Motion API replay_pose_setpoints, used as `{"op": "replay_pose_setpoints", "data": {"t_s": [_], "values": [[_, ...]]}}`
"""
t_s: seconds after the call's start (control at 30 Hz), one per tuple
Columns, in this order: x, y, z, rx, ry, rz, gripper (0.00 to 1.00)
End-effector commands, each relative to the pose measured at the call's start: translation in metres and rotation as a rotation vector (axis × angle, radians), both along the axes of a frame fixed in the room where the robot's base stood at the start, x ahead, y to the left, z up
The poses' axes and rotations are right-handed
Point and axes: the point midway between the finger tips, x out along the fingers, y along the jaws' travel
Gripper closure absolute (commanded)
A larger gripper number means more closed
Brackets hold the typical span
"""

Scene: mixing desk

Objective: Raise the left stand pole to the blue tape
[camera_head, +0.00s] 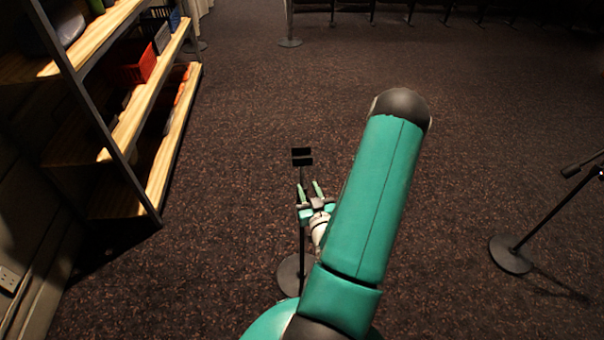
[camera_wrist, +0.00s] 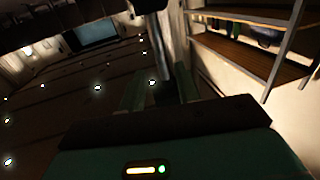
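A thin dark stand pole (camera_head: 302,232) rises from a round base (camera_head: 293,274) in the middle of the head view. Two small black blocks (camera_head: 302,156) show at its top. My gripper (camera_head: 310,185) is beside the upper pole, below the black blocks. Its two green fingers are apart, and the pole appears in line with the left finger. I cannot tell whether they touch. In the wrist view, the fingers (camera_wrist: 160,88) are spread, with a dark shape between them that is too dim to name. I see no blue tape in either view.
A shelf unit (camera_head: 148,110) with a red bin (camera_head: 133,62) stands at the left. Another stand with a round base (camera_head: 511,254) is at the right. A post (camera_head: 290,42) stands at the back. Carpet between them is clear.

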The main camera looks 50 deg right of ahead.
Motion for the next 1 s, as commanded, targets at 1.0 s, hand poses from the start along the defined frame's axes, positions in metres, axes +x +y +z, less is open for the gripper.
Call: {"op": "replay_pose_setpoints", "data": {"t_s": [1.0], "values": [[0.059, -0.045, 0.000, 0.001, 0.001, 0.000, 1.00]]}}
